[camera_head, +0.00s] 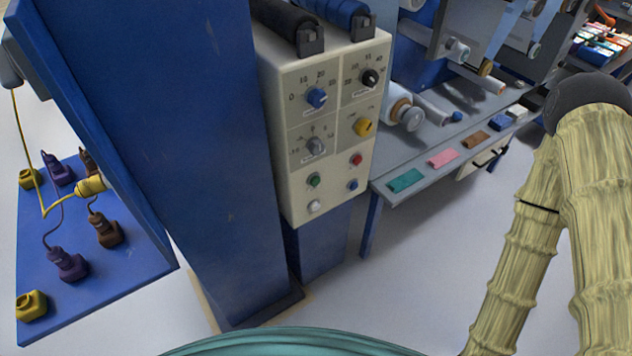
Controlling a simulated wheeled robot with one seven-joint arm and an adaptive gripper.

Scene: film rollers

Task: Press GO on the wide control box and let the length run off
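A cream control box (297,153) stands in the middle of the head view, mounted beside a blue column. It carries a blue knob (316,97), a black knob (370,78), a grey knob (315,146) and a yellow knob (364,127). Below them are a green button (314,180), a red button (356,160), a blue button (352,185) and a white button (314,206). I cannot read a GO label. It is the only control box I see, so I cannot compare its width. My arm rises at the right; my gripper is out of view.
A blue column (195,150) stands close at left of the box. A blue board (125,285) with cabled plugs is further left. At right, a grey bench (400,200) holds coloured pads beneath rollers (405,112). Pale floor (400,290) is open in front.

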